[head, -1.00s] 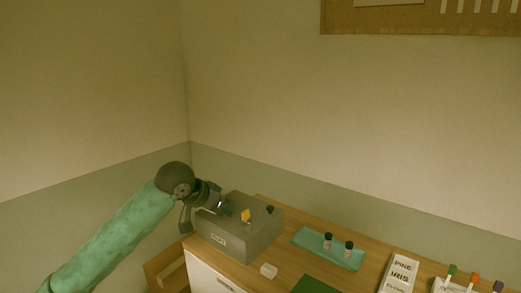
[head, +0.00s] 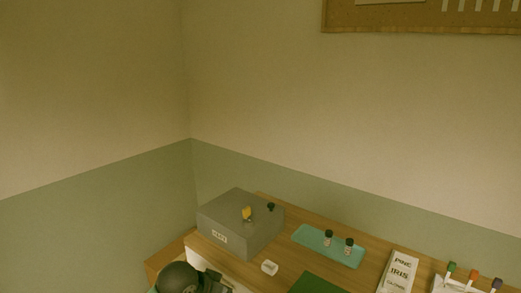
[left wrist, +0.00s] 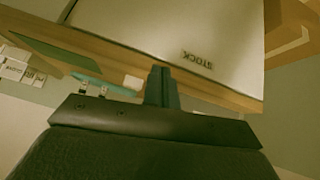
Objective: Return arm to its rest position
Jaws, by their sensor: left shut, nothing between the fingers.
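My left arm's dark wrist (head: 180,278) is low at the bottom edge of the head view, in front of the cabinet's near left corner. In the left wrist view my left gripper (left wrist: 161,75) has its two fingers together with nothing between them. It is clear of the grey box and of the things on the wooden top. My right gripper is in neither view.
A grey box (head: 225,238) with a yellow item (head: 247,213) and a dark-capped bottle (head: 270,207) stands at the wooden top's left end. A teal tray (head: 308,240) holds two bottles. A small white block (head: 269,267), green mat (head: 315,286) and lettered board (head: 400,272) are nearby.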

